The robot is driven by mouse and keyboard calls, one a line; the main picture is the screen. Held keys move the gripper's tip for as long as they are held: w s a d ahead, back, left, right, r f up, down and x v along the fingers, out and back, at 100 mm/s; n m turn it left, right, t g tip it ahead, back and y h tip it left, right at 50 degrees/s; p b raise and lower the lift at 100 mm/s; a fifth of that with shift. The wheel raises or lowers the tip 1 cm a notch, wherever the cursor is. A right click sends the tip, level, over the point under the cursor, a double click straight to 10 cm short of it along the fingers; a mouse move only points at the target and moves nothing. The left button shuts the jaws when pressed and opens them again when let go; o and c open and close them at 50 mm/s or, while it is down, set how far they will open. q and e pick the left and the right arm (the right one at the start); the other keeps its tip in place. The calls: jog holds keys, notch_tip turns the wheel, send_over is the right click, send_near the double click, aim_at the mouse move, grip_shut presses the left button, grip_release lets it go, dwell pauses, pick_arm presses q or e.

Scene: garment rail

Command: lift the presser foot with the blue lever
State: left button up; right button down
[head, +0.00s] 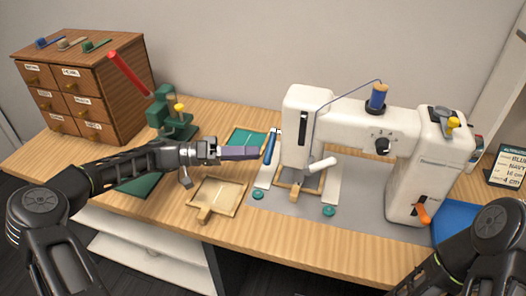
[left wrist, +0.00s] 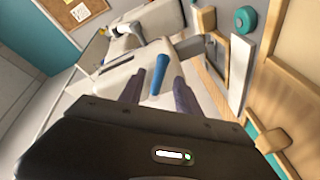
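The white sewing machine (head: 410,130) stands on the right half of the table. The blue lever (head: 269,148) hangs tilted at the left side of its head, and it also shows in the left wrist view (left wrist: 160,74). My left gripper (head: 256,153) is just left of the lever, its dark fingers pointing right. In the left wrist view the fingers (left wrist: 158,90) are apart, with the lever seen between and beyond them; contact cannot be made out. I cannot make out the presser foot under the head. My right gripper is outside the views.
A wooden frame (head: 230,187) lies in front of my left gripper. A green stand with a red handle (head: 130,75) and a drawer cabinet (head: 125,95) are at the left. Teal discs (head: 328,210) lie near the machine. A blue spool (head: 377,97) sits on top.

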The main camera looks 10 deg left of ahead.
aim_at(273, 147)
pick_arm(q)
jog(key=x, duration=0.4)
jog(key=shift+a, duration=0.1)
grip_shut()
dwell(0.3)
dwell(0.9)
